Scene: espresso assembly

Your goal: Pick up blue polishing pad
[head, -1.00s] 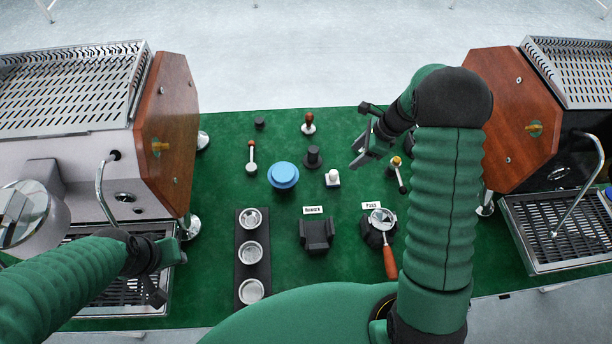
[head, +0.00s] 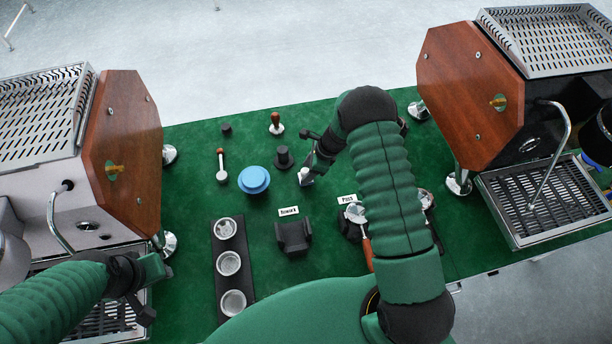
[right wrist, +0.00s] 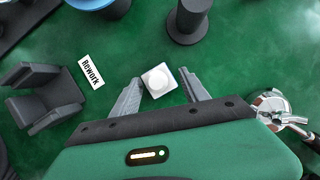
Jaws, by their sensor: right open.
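The blue polishing pad (head: 254,180) is a round blue disc lying on the green mat, left of my right gripper in the head view. Its edge also shows at the top of the right wrist view (right wrist: 92,3). My right gripper (head: 306,180) is open above the mat. In the right wrist view its two fingers (right wrist: 160,88) stand either side of a small white square piece with a round knob (right wrist: 156,80); I cannot tell whether they touch it. My left gripper (head: 150,290) hangs at the lower left by the left machine, and its jaws are not clear.
A black tamper-like piece (head: 284,158) stands right of the pad. A black tray (head: 220,265) with metal baskets, a black "Rework" holder (head: 293,236) and a portafilter (head: 357,213) lie nearer. Espresso machines stand left (head: 110,160) and right (head: 470,100).

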